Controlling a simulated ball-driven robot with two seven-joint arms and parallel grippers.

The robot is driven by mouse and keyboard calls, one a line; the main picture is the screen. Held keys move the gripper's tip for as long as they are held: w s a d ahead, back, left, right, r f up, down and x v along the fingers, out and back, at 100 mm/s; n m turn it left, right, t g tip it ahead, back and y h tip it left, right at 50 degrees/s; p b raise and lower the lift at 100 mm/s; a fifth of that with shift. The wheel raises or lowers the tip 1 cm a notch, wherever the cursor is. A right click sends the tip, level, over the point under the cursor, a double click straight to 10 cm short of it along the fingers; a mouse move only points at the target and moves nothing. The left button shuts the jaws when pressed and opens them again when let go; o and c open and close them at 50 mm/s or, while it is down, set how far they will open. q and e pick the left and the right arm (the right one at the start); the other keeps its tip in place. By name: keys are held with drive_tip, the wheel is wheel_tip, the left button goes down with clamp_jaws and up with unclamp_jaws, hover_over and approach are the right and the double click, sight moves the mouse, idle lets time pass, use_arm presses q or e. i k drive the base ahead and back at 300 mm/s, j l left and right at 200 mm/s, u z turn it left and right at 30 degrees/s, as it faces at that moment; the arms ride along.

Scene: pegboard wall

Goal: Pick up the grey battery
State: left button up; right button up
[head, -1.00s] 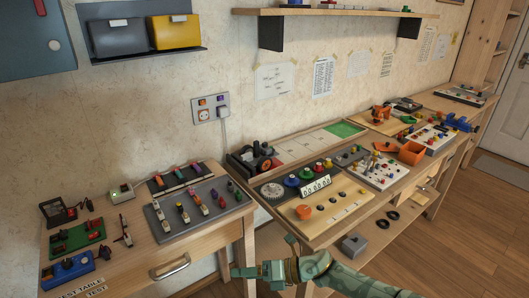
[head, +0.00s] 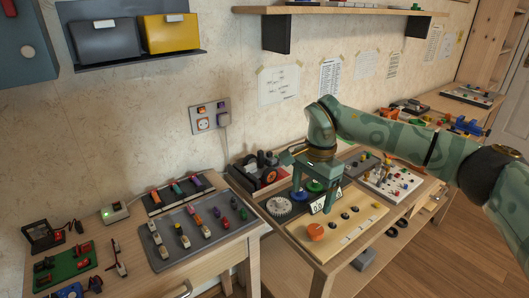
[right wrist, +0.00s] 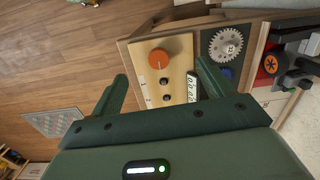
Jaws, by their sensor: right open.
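I cannot make out a grey battery for certain. On the left table, a dark rack (head: 150,208) holds several small coloured cylinders, among them an orange one (head: 154,196) and a teal one (head: 176,189). A grey panel (head: 165,262) in front of it carries several small fittings. My right gripper (head: 316,192) is open and points down over the right bench, near the gears and the number display. In the right wrist view its two fingers (right wrist: 160,76) are spread apart with nothing held between them. My left gripper is out of view.
A wall socket plate (head: 209,117) is above the left table. A shelf (head: 340,11) overhangs the right bench.

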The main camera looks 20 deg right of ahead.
sight(269, 158)
drive_tip(key=i, duration=1.2)
